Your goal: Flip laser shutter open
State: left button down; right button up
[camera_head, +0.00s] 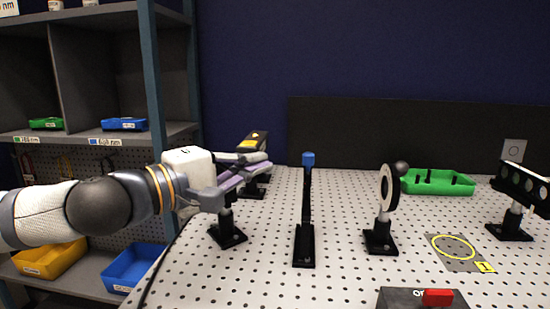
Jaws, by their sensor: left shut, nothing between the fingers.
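My left gripper (258,169) reaches in from the left over the perforated table, its purple-padded fingers shut and empty. Beyond it is a black device with a yellow label (254,140), which looks like the laser; the gripper covers part of it. A short black post on a square base (227,232) stands just below the gripper, its top hidden. To the right of the fingertips and apart from them, a thin black upright bar with a blue tip (306,205) stands on a long base; it may be the shutter, and it points straight up. My right gripper is not in view.
A round mount (385,195), a green tray (437,182) and a black holder with several round openings (520,188) stand to the right. A box with a red switch (437,297) is at the front. Shelves with bins (135,267) are at left.

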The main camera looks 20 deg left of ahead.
aim_at(308, 174)
pick_arm(q)
jog(key=b+x, duration=0.1)
jog(key=x, duration=0.8)
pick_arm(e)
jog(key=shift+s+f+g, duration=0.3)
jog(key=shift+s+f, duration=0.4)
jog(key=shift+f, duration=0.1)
pick_arm(q)
jog(key=shift+s+f, duration=0.1)
